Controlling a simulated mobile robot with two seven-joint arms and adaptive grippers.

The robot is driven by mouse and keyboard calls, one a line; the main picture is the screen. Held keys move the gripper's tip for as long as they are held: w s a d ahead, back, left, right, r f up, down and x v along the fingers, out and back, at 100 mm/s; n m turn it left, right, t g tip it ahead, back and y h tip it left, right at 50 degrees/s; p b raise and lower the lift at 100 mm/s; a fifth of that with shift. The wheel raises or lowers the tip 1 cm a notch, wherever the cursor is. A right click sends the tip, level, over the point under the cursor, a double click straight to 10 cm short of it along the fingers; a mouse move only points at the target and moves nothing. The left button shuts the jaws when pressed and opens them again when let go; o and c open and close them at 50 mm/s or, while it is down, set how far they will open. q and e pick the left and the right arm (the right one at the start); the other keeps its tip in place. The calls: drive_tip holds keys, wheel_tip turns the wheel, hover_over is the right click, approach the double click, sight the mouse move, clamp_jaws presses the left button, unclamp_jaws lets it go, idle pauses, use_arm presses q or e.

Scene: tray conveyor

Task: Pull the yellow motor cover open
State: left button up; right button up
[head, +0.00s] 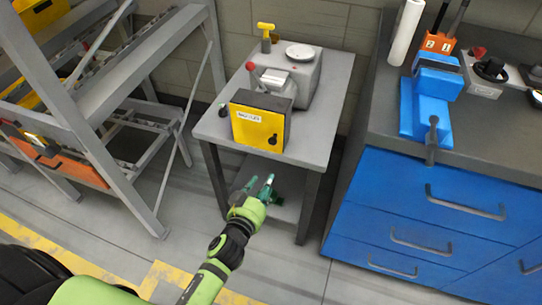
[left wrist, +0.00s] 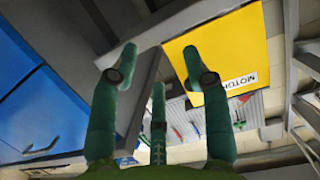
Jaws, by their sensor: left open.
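The yellow motor cover (head: 252,128) is a square panel on the front of a dark box on a small grey table. It carries a white label and a black knob (head: 272,140) at its lower right, and it lies flat against the box. My left gripper (head: 260,183) is open and empty, below and in front of the cover, apart from it. In the left wrist view the open fingers (left wrist: 158,60) show in front, with the yellow cover (left wrist: 238,45) and its "MOTOR" label beyond and to the right. The knob cannot be made out there. My right gripper is out of view.
The grey table (head: 332,100) also bears a grey machine (head: 310,75) with a red-knobbed lever and a yellow-handled item (head: 266,35). A blue drawer cabinet (head: 430,215) stands to the right, a metal rack (head: 130,70) to the left. Floor in front is clear.

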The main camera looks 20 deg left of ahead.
sight(272, 142)
use_arm(q)
drive_tip(key=w+r+t, duration=0.1)
drive_tip(key=w+r, duration=0.2)
drive_tip(key=r, duration=0.1)
drive_tip(key=w+r+t, duration=0.1)
drive_tip(key=w+r, duration=0.3)
drive_tip(key=shift+a+r, duration=0.1)
drive_tip(key=shift+a, duration=0.05)
drive_tip(key=shift+w, duration=0.7)
clamp_jaws()
